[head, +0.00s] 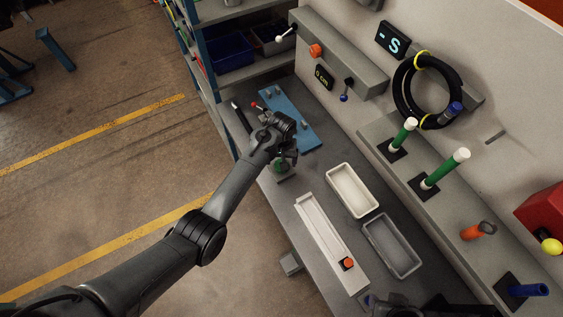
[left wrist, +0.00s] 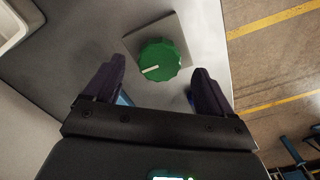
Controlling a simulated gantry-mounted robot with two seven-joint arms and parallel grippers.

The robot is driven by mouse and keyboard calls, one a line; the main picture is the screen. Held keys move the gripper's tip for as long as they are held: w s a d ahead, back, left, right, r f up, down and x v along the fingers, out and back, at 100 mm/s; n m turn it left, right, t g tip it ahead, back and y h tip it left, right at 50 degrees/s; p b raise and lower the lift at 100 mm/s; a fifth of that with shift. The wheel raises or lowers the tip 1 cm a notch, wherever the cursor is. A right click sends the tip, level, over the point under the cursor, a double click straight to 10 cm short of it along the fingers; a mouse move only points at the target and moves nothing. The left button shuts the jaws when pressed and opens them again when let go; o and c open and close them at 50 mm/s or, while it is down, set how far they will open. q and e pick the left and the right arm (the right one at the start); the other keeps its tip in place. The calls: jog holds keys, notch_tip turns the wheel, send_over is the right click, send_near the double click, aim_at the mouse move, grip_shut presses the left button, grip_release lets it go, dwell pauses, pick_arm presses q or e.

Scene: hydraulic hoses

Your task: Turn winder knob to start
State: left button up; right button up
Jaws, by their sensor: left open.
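The green winder knob (left wrist: 162,58) sits on a grey square plate in the left wrist view. It is round with a ridged rim, and its white mark points to the left and slightly down. My left gripper (left wrist: 157,72) is open, its fingers on either side of the knob's near part in the picture; I cannot tell whether they touch it. In the head view the knob (head: 280,167) is partly hidden beneath my left gripper (head: 288,155). Dark parts at the bottom edge of the head view may be my right gripper (head: 398,306), mostly cut off.
A blue plate (head: 290,112) lies just beyond my left gripper. A white tray (head: 352,190), a grey tray (head: 391,246) and a long pale fixture with an orange button (head: 347,264) are on the bench. A coiled black hose (head: 405,90) hangs on the wall.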

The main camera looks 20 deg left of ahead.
pick_arm(q)
jog(key=shift+f, duration=1.1)
jog(key=c, duration=1.1)
jog(key=shift+o, duration=0.2)
jog(key=shift+r+m, duration=0.1)
jog(key=shift+m, duration=0.2)
